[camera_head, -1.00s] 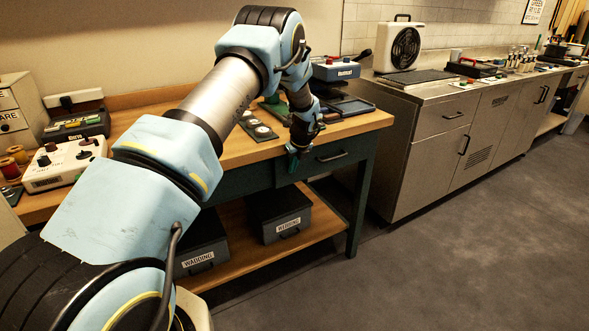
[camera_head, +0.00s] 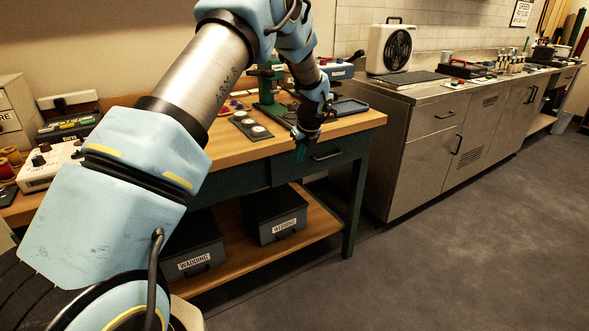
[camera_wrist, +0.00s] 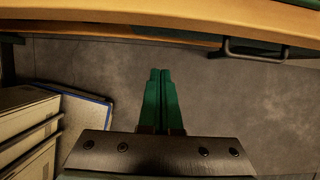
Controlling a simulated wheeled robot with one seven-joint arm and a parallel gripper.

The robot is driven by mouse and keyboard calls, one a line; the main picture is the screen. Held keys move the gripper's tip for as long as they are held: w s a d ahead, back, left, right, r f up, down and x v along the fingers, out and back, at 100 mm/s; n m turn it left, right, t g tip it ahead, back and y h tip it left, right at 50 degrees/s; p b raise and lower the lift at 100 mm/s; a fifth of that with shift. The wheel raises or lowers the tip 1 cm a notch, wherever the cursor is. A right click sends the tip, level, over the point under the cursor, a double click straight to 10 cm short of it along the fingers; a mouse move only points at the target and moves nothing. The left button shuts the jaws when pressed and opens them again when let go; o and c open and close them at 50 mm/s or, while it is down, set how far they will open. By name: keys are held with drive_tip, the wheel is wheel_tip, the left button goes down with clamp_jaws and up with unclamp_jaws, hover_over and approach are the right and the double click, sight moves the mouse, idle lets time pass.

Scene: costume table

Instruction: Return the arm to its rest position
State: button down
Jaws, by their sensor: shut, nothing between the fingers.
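My gripper (camera_head: 301,152) hangs in front of the drawer front of the wooden-topped table (camera_head: 222,152) in the head view, pointing down. In the wrist view its two green fingers (camera_wrist: 160,75) lie together, shut, with nothing between them. Below them is grey floor, and the table edge (camera_wrist: 160,18) runs across the top of that view. My arm is bent, rising from the lower left and coming down over the table's front.
A drawer handle (camera_head: 327,155) is close to my gripper; a handle also shows in the wrist view (camera_wrist: 255,52). A green stand (camera_head: 268,92) and a dark tray (camera_head: 348,106) are on the table. Boxes (camera_head: 276,213) fill the lower shelf. Open floor (camera_head: 450,260) lies right.

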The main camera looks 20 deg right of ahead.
drive_tip(key=s+a+r+n+g, duration=0.1)
drive_tip(key=s+a+r+n, duration=0.2)
drive_tip(key=a+n, duration=0.3)
drive_tip(key=s+a+r+n, duration=0.25)
drive_tip(key=a+n, duration=0.25)
drive_tip(key=a, duration=0.4)
drive_tip(key=s+a+r+n+g, duration=0.1)
drive_tip(key=s+a+r+n, duration=0.2)
drive_tip(key=a+n, duration=0.3)
drive_tip(key=s+a+r+n+h, duration=0.1)
drive_tip(key=s+a+n, duration=1.4)
drive_tip(key=s, duration=0.1)
drive_tip(key=shift+s+a+r+n+g, duration=0.15)
drive_tip(key=shift+s+n+g, duration=0.05)
drive_tip(key=shift+n+g, duration=0.2)
drive_tip(key=c, duration=1.6)
unclamp_jaws()
